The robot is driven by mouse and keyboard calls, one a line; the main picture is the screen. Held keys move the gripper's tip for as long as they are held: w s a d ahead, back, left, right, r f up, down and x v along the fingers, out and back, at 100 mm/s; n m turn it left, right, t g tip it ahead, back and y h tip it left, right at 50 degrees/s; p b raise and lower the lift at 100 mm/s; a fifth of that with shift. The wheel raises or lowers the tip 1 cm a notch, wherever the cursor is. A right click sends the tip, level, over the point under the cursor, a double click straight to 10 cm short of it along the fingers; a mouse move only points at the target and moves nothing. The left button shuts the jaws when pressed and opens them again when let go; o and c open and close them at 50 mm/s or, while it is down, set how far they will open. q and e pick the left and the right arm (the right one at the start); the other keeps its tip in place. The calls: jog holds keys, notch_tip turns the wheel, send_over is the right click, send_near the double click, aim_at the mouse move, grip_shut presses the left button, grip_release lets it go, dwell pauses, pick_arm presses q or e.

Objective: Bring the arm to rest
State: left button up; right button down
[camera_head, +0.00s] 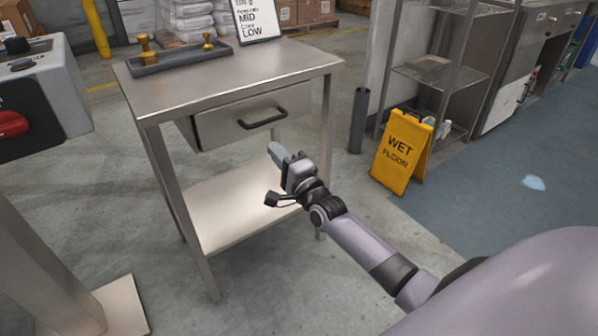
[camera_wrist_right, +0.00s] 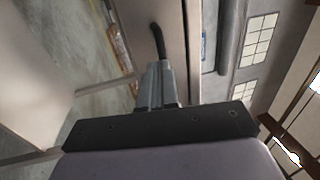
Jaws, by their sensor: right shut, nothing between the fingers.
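My right gripper (camera_head: 274,150) is in front of the metal table, below the drawer's handle and above the lower shelf. Its fingers are together and hold nothing. In the right wrist view my gripper (camera_wrist_right: 158,68) points toward the dark bar handle (camera_wrist_right: 157,40), apart from it as far as the head view shows. The drawer (camera_head: 228,122) under the tabletop has a black handle (camera_head: 262,119) and stands partly out at its left side. My left gripper does not show in the head view.
A steel table (camera_head: 290,62) carries a grey tray (camera_head: 185,58) with brass weights and a sign (camera_head: 256,20). A grey box with a red knob (camera_head: 12,123) stands at left. A yellow wet floor sign (camera_head: 402,150) and a wire shelf rack (camera_head: 440,75) stand right. Open floor lies between.

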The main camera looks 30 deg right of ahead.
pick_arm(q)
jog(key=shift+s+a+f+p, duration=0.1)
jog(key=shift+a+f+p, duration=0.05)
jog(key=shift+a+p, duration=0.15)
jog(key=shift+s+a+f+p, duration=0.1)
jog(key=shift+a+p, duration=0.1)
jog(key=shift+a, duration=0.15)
pick_arm(e)
jog(key=v, duration=0.7)
jog(key=s+a+f+n+g+y, duration=0.1)
jog(key=s+a+f+n+g, duration=0.4)
jog(key=s+f+n, duration=0.55)
jog(key=s+a+f+n+g, duration=0.45)
jog(key=s+n, duration=0.35)
jog(key=s, duration=0.5)
pick_arm(q)
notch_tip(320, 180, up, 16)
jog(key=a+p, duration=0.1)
jog(key=p, duration=1.7)
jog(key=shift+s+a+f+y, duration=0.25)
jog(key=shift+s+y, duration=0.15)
pick_arm(e)
notch_tip(320, 180, up, 15)
jog(key=s+d, duration=0.1)
jog(key=s, duration=0.1)
jog(key=shift+n+h, duration=0.3)
jog(key=shift+n, duration=0.15)
jog(key=shift+s+f, duration=0.1)
jog(key=shift+f, duration=0.05)
